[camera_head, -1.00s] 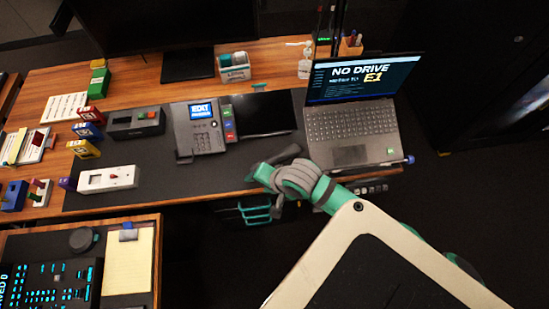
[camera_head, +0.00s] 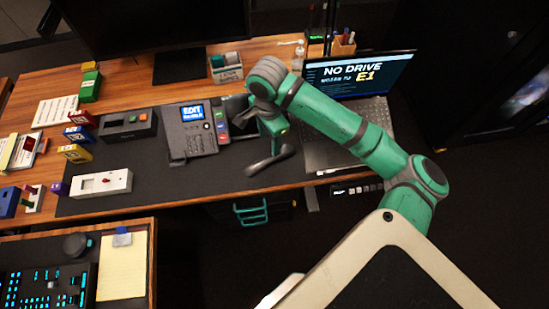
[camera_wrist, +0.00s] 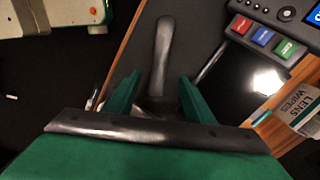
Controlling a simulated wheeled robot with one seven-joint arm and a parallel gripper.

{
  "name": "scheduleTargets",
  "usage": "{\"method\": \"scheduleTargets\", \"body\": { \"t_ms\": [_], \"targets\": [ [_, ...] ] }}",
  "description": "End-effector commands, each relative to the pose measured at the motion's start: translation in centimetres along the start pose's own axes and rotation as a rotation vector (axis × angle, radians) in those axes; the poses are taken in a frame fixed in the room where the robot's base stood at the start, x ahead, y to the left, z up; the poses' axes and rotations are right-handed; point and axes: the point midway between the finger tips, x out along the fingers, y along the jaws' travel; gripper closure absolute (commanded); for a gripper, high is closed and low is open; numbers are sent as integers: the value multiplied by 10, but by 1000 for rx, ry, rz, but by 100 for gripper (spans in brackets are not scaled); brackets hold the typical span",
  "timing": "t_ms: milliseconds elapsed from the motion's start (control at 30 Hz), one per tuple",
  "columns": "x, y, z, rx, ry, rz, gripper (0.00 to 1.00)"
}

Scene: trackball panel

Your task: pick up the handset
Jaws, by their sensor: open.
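The dark grey handset (camera_head: 268,162) lies on the black desk mat near the desk's front edge, right of the desk phone (camera_head: 190,132). In the wrist view the handset (camera_wrist: 163,48) stretches away ahead of my gripper. My gripper (camera_wrist: 158,98) is open, with a green finger on either side of the handset's near end. The fingers do not visibly touch it, and I cannot tell their height above it. In the head view my gripper (camera_head: 272,133) hangs just above and behind the handset, partly hidden by my wrist.
The open laptop (camera_head: 352,110) stands to the right, behind my arm. A dark tablet-like panel (camera_wrist: 240,75) lies beside the handset, with colored buttons (camera_wrist: 262,36) and a lens wipes box (camera_wrist: 300,108) nearby. The mat left of the handset is clear.

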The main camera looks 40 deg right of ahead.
Motion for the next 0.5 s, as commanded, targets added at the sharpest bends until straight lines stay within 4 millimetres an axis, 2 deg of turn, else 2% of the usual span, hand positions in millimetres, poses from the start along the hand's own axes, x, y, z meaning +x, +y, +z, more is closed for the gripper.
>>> {"method": "scheduleTargets", "body": {
  "t_ms": [300, 500],
  "targets": [
    [43, 0, 0, 2, -1, 2, 52],
    [55, 0, 0, 1, 1, 2, 52]
  ]
}}
